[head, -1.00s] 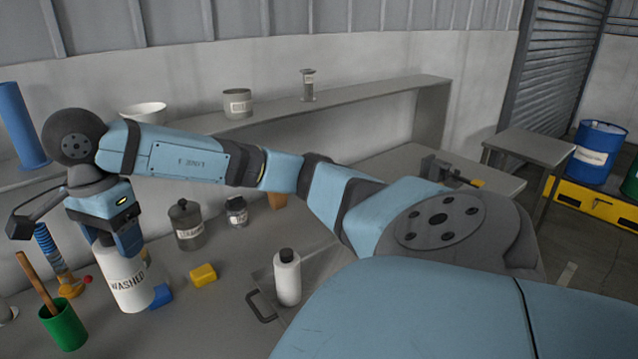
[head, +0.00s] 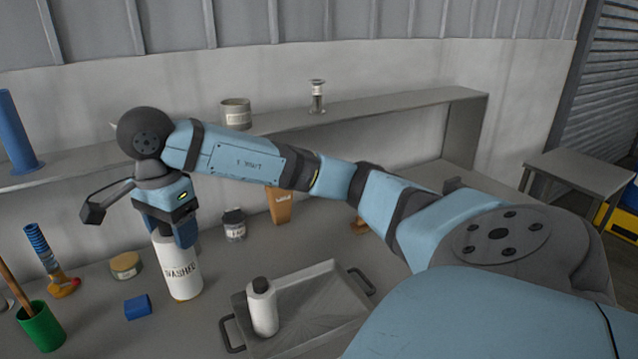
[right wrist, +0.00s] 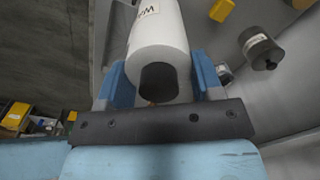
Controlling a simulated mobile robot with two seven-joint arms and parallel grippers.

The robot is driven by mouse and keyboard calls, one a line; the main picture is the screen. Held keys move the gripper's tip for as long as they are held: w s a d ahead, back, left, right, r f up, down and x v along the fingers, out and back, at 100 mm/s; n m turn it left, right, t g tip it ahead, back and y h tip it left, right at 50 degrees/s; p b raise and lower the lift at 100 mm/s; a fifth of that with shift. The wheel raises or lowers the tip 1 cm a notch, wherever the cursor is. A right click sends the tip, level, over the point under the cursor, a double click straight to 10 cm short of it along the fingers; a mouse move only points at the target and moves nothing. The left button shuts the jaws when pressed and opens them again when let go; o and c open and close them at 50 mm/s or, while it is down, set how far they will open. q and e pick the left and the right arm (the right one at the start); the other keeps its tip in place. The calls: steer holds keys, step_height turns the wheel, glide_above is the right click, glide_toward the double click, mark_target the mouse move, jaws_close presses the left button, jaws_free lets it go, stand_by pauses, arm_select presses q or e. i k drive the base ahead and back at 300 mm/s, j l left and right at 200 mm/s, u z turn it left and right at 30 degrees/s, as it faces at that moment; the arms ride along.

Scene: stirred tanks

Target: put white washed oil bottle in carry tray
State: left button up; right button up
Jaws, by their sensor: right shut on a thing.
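The white bottle labelled "WASHED" (head: 177,270) is upright in the head view, its top inside my right gripper (head: 170,228). In the right wrist view the bottle (right wrist: 158,40) with its dark cap lies between the blue fingers of the gripper (right wrist: 160,82), which is shut on it. Whether its base touches the table is hard to tell. The grey carry tray (head: 310,318) with dark handles is to the right of the bottle. A second white bottle with a dark cap (head: 262,310) stands in the tray's left part. My left gripper is not seen.
A blue block (head: 138,307) and a tan round tin (head: 126,265) are left of the held bottle. A green cup (head: 40,328) is farther left. A dark jar (head: 233,224) and an orange container (head: 280,204) stand behind. The tray's middle and right are bare.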

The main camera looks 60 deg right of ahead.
mark_target(334, 299)
steer(key=k+l, duration=0.15)
steer(key=l, duration=0.15)
steer(key=k+l, duration=0.15)
steer(key=l, duration=0.2)
steer(key=k+l, duration=0.15)
steer(key=l, duration=0.15)
steer(key=k+l, duration=0.15)
steer(key=l, duration=0.2)
